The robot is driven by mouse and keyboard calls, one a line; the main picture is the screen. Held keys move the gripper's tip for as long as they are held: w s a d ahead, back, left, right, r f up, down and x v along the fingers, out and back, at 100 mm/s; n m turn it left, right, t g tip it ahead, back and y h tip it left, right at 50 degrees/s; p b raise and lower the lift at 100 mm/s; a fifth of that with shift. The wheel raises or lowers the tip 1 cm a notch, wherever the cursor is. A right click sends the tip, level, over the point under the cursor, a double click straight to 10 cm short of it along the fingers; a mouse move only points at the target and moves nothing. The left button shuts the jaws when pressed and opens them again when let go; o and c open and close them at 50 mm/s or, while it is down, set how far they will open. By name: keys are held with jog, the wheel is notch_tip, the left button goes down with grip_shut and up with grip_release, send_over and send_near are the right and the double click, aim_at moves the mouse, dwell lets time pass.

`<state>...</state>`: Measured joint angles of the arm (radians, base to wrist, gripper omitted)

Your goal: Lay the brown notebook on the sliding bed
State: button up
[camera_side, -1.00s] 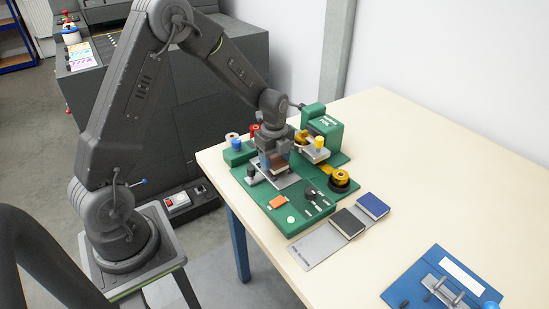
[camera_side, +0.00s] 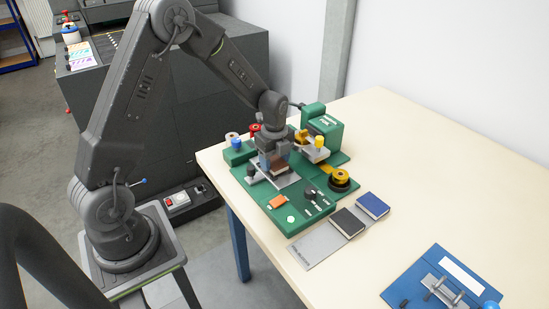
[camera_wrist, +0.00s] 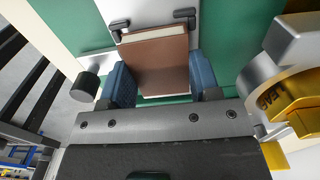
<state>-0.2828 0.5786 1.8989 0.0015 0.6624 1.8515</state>
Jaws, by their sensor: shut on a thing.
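The brown notebook (camera_wrist: 155,65) is between the two blue-padded fingers of my gripper (camera_wrist: 157,85) in the wrist view. My gripper is shut on its two sides. In the side view the notebook (camera_side: 279,165) shows just under my gripper (camera_side: 272,160), over the grey metal sliding bed (camera_side: 289,181) of the green foil machine. In the wrist view the bed (camera_wrist: 160,12) shows beyond the notebook, with two dark stops near the notebook's far edge. I cannot tell whether the notebook touches the bed.
A grey plate (camera_side: 312,253) on the table holds a black notebook (camera_side: 347,222) and a blue notebook (camera_side: 372,206). A gold foil roll (camera_side: 340,177) sits at the machine's right. A blue fixture (camera_side: 440,281) lies at the front right.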

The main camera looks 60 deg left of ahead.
aim_at(275, 161)
jog(key=shift+f, duration=0.35)
jog(key=o, duration=0.6)
notch_tip(275, 161, up, 11)
dwell(1.0)
